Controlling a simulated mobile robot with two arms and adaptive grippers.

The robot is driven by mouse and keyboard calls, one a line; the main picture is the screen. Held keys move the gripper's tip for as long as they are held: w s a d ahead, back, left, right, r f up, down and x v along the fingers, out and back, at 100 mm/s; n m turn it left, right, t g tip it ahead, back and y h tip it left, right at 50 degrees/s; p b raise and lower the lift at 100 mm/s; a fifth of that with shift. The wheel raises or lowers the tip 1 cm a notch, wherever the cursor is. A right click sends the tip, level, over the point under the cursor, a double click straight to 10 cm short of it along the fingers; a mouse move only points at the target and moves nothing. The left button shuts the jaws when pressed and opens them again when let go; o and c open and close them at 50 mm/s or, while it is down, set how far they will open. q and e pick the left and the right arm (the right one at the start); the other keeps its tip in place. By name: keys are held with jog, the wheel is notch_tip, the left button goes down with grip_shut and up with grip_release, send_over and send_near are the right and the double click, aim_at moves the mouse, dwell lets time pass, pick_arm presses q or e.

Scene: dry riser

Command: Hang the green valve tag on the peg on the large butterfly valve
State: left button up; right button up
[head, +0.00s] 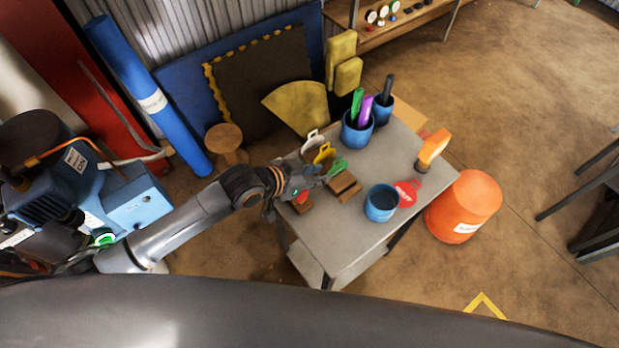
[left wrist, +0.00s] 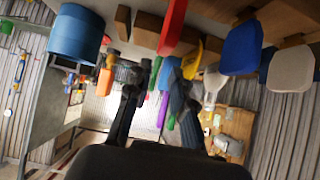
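The green valve tag (head: 337,168) stands by a small wooden block (head: 345,186) on the grey table. My left gripper (head: 318,174) is right beside it, low over the table. In the left wrist view, the fingers of my left gripper (left wrist: 157,84) are apart, and a green strip, apparently the tag (left wrist: 153,73) edge-on, shows between them near the tips. I cannot tell whether they touch it. A yellow tag (head: 324,153) and a white tag (head: 312,138) stand close by. I cannot make out the large butterfly valve or its peg. My right gripper is out of view.
On the grey table (head: 335,245) are a blue cup (head: 380,204), a flat red tag (head: 408,192), an orange tool (head: 433,149) and a cup of pens (head: 356,130). An orange bucket (head: 463,207) stands at right. Blue machinery (head: 85,185) is at left.

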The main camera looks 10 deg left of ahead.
aim_at(330, 172)
pick_arm(q)
jog(key=shift+w+d+f+b, duration=0.3)
jog(key=shift+w+f+b, duration=0.1)
jog(key=shift+f, duration=0.15)
jog(key=shift+b+x, duration=0.75)
jog(key=shift+x, duration=1.25)
jog(key=shift+d+r, duration=0.1)
jog(key=shift+d, duration=0.05)
grip_shut()
